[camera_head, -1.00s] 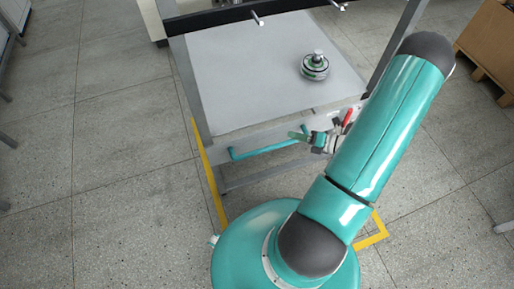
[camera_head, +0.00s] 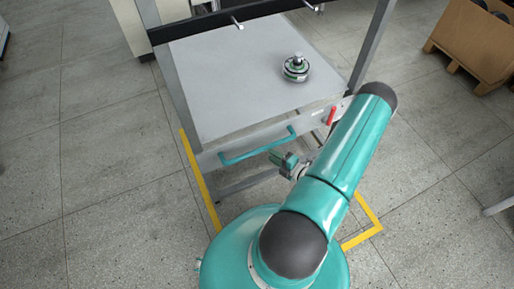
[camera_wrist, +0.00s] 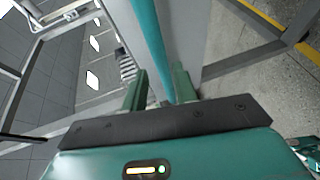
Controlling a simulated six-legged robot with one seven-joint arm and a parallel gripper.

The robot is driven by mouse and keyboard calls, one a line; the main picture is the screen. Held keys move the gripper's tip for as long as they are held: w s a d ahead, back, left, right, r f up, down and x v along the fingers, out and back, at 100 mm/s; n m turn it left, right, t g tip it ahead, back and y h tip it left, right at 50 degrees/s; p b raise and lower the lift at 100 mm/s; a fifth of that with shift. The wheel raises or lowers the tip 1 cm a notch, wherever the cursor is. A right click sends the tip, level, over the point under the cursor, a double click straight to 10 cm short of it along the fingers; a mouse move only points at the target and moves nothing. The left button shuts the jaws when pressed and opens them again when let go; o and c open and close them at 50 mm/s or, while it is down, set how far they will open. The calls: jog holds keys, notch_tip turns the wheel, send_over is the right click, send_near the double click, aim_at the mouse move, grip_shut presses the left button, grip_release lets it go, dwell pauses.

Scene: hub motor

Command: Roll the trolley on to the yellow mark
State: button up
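The trolley is a grey-topped metal frame (camera_head: 235,85) with a teal bar handle (camera_head: 255,147) across its front and a red lever (camera_head: 331,116) at its right. The yellow mark (camera_head: 202,185) runs on the floor along the trolley's left side, and a yellow corner (camera_head: 362,238) shows at the front right. My gripper (camera_head: 281,157) is just below the handle's right part. In the wrist view, its two green fingers (camera_wrist: 160,90) stand apart, with the teal bar (camera_wrist: 153,40) appearing between or beyond them. I cannot tell whether they touch it. My base and arm hide part of the floor mark.
A round hub motor (camera_head: 296,68) stands on the trolley top, right of centre. A cardboard box on a pallet (camera_head: 475,42) is at the back right. A pale cabinet (camera_head: 135,25) stands behind at the left. The floor at the left is clear.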

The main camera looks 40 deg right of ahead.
send_over(258, 147)
jog(key=s+a, duration=0.3)
jog(key=f, duration=0.2)
jog(key=shift+s+d+r, duration=0.1)
jog(key=shift+d+r, duration=0.05)
jog(key=shift+r, duration=0.1)
jog(key=shift+c, duration=0.4)
grip_shut()
